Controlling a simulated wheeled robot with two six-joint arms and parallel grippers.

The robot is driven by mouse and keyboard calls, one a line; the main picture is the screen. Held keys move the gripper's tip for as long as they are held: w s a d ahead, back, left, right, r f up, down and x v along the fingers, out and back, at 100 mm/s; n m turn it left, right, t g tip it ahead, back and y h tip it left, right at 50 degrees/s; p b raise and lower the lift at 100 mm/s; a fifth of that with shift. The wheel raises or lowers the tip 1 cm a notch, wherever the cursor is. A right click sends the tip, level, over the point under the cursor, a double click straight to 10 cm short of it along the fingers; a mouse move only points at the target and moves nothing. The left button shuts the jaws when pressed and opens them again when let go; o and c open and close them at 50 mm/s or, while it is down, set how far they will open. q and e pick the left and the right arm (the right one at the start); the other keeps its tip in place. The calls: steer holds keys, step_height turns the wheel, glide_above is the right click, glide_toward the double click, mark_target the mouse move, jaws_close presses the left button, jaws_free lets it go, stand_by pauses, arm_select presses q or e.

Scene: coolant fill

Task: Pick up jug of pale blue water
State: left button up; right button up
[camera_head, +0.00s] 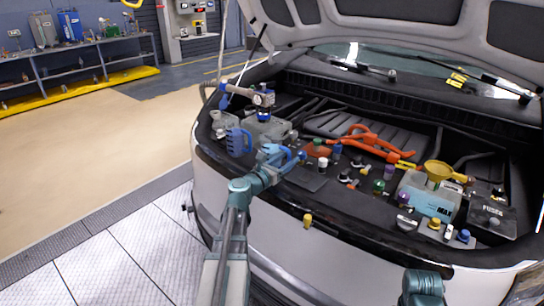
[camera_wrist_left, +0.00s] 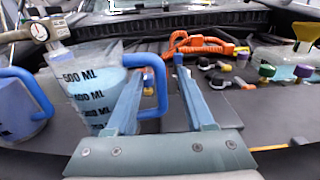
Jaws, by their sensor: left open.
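The jug of pale blue water shows in the left wrist view (camera_wrist_left: 92,88) as a clear upright jug with black ML markings and a blue handle (camera_wrist_left: 160,82). In the head view the clear jug (camera_head: 262,131) is at the left of the engine bay, partly behind my gripper. My left gripper (camera_head: 292,158) is open at its right side. In the left wrist view my fingers (camera_wrist_left: 155,92) are spread, with the handle's upright bar between them in the picture. I cannot tell whether they touch it. My right gripper is not in view; only a teal part of my right arm shows.
A second jug with deeper blue contents (camera_wrist_left: 18,108) stands to the left. A gauge tool (camera_head: 263,98) is behind the jugs. Orange hoses (camera_head: 365,140), several coloured caps and a yellow funnel (camera_head: 438,171) are to the right. The raised hood is overhead.

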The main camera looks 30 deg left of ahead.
arm_select(q)
steer(key=w, duration=0.4)
steer(key=shift+w+d, duration=0.15)
steer(key=shift+w, duration=0.25)
jaws_close()
stand_by(1.0)
